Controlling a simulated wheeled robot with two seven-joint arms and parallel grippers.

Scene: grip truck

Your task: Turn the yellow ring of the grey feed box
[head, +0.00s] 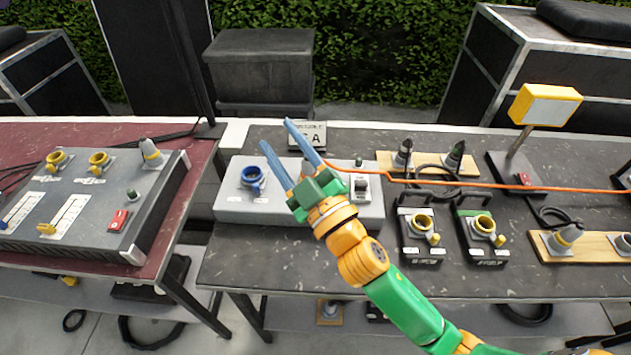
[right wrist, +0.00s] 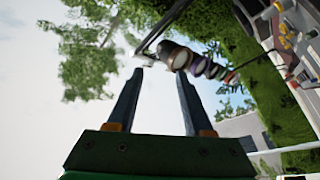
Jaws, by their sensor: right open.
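A large dark grey box (head: 110,200) lies on the left table. It has two yellow rings (head: 56,160) (head: 98,160), a grey plug, a yellow-handled slider and a red switch. A pale grey box (head: 230,205) on the middle table has a blue ring (head: 252,177); my right gripper hides part of its top. I cannot tell for certain which box is the feed box. My right gripper (head: 277,134) is open and empty, in front of the pale box in the picture. In the right wrist view its fingers (right wrist: 159,73) are apart, with nothing between them. My left gripper is out of view.
An orange cable (head: 450,184) crosses the middle table. A yellow lamp (head: 545,104) stands at right. A gap separates the tables. The middle table's front strip is clear.

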